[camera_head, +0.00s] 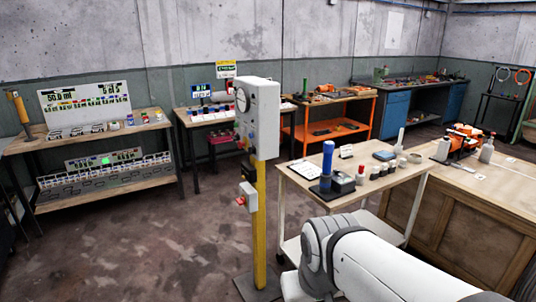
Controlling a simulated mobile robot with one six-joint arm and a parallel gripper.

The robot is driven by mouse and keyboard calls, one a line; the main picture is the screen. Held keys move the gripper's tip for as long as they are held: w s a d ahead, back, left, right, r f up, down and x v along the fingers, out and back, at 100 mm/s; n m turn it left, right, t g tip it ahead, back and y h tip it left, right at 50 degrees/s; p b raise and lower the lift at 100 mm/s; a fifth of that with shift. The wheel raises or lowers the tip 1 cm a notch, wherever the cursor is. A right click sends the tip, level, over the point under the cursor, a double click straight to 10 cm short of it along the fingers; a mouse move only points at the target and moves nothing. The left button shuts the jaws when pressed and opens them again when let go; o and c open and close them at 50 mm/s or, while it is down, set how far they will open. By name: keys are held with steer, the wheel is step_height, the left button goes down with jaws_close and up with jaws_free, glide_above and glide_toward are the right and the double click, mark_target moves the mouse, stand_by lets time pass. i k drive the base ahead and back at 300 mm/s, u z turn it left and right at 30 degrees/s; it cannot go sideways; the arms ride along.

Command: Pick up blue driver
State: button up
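A tall blue cylinder (327,160), which looks like the blue driver, stands upright on the left part of a light wooden cart top (300,172). A small dark box sits just right of its foot. A dark base seems to be under it, but it is too small to be sure. My white arm crosses the lower right of the view, in front of the cart's lower part. My gripper is not in view.
A yellow post with a grey control box (258,118) stands left of the cart. Small jars (384,170) and a blue-grey block (384,155) share the cart top. A large wooden bench (480,190) is at right. Open floor (150,250) lies at left.

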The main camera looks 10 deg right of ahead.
mark_target(328, 149)
steer(key=u, duration=0.25)
steer(key=i, duration=1.7)
steer(key=z, duration=0.75)
steer(key=k, duration=0.75)
steer(key=z, duration=0.25)
steer(key=i, duration=0.75)
steer(key=u, duration=0.05)
